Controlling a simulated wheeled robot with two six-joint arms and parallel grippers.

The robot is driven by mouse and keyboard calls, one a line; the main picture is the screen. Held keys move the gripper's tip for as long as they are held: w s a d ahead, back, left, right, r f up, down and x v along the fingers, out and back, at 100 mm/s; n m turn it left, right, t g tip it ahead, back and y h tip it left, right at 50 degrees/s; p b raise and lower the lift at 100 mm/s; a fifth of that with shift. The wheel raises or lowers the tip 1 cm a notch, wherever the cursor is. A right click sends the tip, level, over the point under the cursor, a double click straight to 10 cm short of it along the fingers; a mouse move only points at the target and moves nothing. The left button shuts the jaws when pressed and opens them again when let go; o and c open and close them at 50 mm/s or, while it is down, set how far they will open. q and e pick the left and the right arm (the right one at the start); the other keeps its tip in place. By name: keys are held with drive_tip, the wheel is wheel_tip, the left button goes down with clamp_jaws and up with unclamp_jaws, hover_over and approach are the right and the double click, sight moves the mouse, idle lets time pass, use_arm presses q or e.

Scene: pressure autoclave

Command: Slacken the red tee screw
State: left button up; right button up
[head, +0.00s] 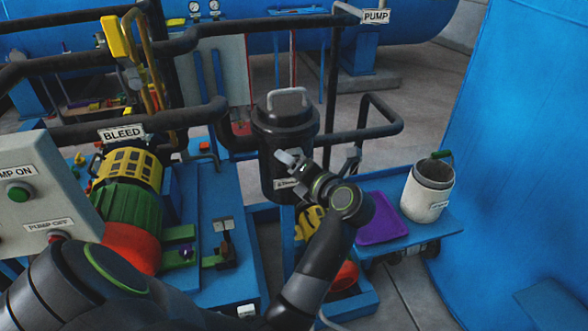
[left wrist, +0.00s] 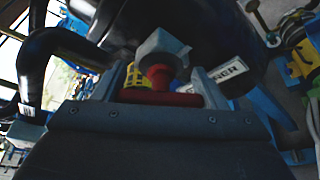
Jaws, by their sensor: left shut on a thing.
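The red tee screw (left wrist: 165,88) shows in the left wrist view, its short stem running up into a grey block (left wrist: 163,48) and its red crossbar lying between my fingers. My left gripper (left wrist: 158,92) is shut on the crossbar, one finger at each side. In the head view my left gripper (head: 304,168) is at the front of the black lidded vessel (head: 284,128), just below its lid. The tee screw cannot be made out there, hidden by my gripper and wrist. My right gripper is in neither view.
Black pipes (head: 375,130) run behind and beside the vessel. A purple tray (head: 382,222) and a white bucket (head: 425,200) stand on a blue cart to the right.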

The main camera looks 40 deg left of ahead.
use_arm(q)
drive_tip(key=n, duration=0.1)
drive_tip(key=n+h+b, duration=0.1)
drive_tip(key=n, duration=0.1)
drive_tip(key=shift+w+d+f+t+h, duration=0.1)
drive_tip(key=shift+f+t+h, duration=0.05)
drive_tip(key=shift+t+h, duration=0.2)
drive_tip(key=shift+n, duration=0.3)
drive_tip(key=o, duration=1)
